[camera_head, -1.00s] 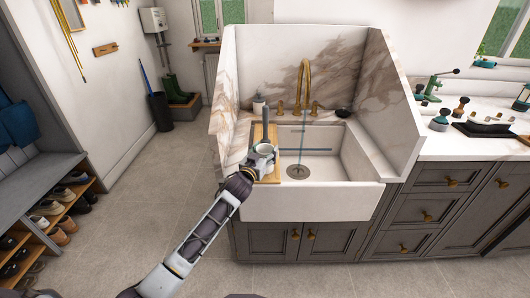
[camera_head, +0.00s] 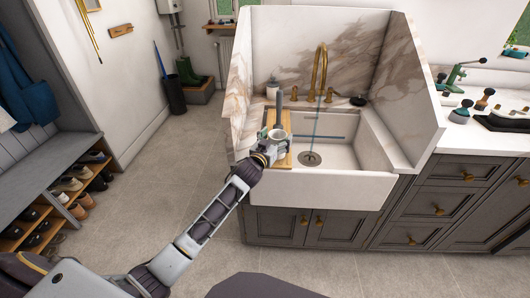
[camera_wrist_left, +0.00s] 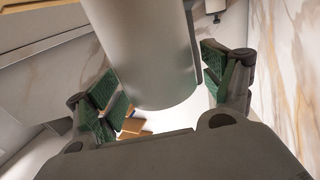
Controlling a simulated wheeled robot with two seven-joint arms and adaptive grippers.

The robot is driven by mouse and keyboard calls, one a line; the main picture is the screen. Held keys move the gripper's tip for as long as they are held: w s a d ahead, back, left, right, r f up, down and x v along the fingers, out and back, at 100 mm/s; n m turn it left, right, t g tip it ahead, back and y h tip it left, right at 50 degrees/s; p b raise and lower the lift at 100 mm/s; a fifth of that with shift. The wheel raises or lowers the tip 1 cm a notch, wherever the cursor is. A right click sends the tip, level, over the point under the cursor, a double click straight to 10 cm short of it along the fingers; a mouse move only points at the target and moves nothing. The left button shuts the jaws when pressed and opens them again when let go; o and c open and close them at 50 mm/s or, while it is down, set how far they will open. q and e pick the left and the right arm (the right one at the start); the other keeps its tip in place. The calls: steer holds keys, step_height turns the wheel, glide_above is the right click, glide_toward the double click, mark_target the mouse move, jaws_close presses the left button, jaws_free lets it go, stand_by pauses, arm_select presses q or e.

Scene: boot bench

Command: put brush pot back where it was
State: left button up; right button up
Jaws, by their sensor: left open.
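The brush pot (camera_head: 277,134) is a pale grey round pot at the wooden board (camera_head: 285,150) on the left side of the sink. A dark upright piece (camera_head: 279,104) shows at its back. My left gripper (camera_head: 271,143) reaches it from the front left. In the left wrist view the pot (camera_wrist_left: 150,50) is a large grey cylinder between the green-padded fingers (camera_wrist_left: 160,88). The fingers are open, with a visible gap at the left; whether the right one touches is unclear. The pot's contact with the board is hidden. My right gripper is out of view.
The white sink (camera_head: 320,190) has a marble splashback and a brass tap (camera_head: 320,65). A soap bottle (camera_head: 272,88) stands behind the board. A counter with several tools lies to the right. Shoe shelves (camera_head: 75,190) stand left; the floor between is clear.

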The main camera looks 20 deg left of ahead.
arm_select(q)
steer(key=shift+s+a, duration=0.15)
steer(key=shift+s, duration=1.3)
steer(key=shift+s+a, duration=0.2)
steer(key=shift+s, duration=1.55)
steer(key=shift+s+a+p, duration=0.1)
steer(key=shift+s+p, duration=0.2)
steer(key=shift+s, duration=0.35)
steer(key=shift+s+a, duration=0.2)
steer(key=shift+s, duration=1.4)
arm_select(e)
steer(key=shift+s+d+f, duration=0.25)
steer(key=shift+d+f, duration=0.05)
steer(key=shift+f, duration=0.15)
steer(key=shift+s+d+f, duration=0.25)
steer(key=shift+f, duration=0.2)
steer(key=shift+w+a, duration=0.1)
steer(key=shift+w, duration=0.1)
